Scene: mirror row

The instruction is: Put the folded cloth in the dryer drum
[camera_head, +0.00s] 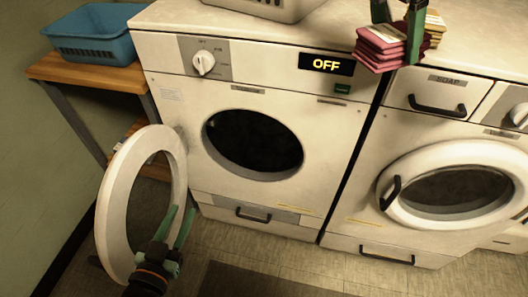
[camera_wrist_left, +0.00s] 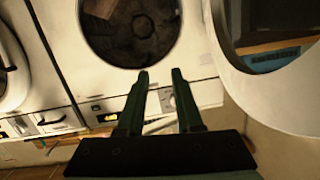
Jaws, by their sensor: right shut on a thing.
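The dryer (camera_head: 165,110) in the middle shows OFF on its display. Its round door (camera_head: 113,190) is swung open to the left and its dark drum opening (camera_head: 252,142) is uncovered; the opening also shows at the top of the left wrist view (camera_wrist_left: 130,30). My right gripper (camera_head: 396,42) is shut on the folded red cloth (camera_head: 380,48), up at the front edge of the machine tops. My left gripper (camera_head: 182,210) is open and empty beside the lower right of the open door; its spread fingers show in the left wrist view (camera_wrist_left: 161,78).
A tan folded stack (camera_head: 436,26) sits behind the red cloth. A white basket (camera_head: 268,8) stands on the dryer top. A closed washer (camera_head: 400,165) stands to the right. A blue basket (camera_head: 92,46) is on the wooden side table (camera_head: 115,72). A dark mat (camera_head: 250,282) lies in front.

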